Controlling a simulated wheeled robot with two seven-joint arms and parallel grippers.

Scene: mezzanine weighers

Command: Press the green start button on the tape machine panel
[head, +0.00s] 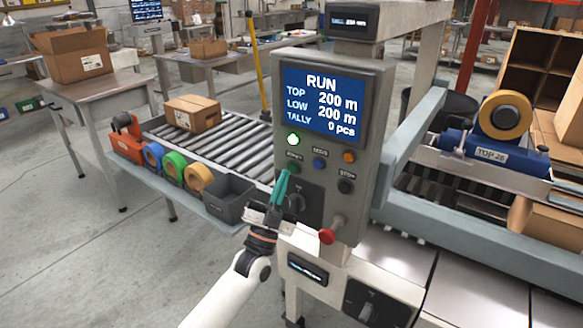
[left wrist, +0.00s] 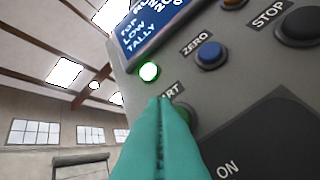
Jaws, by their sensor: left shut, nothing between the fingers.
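The tape machine panel (head: 330,100) is a grey box in the middle of the head view. Its blue screen (head: 320,103) reads RUN, TOP 200 m, LOW 200 m, TALLY 0 pcs. A lamp (head: 293,139) at the screen's lower left glows green, also in the left wrist view (left wrist: 149,71). The green start button (left wrist: 183,113) is partly hidden behind my teal fingertips. My left gripper (head: 283,173) is shut and empty, its tips at the start button. I cannot tell whether they touch it. My right gripper is not in view.
A blue zero button (head: 319,163), a black stop button (head: 345,186), an orange button (head: 348,156) and a red knob (head: 327,236) share the panel. A rotary switch (head: 297,203) sits below start. A roller conveyor (head: 235,145) with a carton (head: 192,113) lies left.

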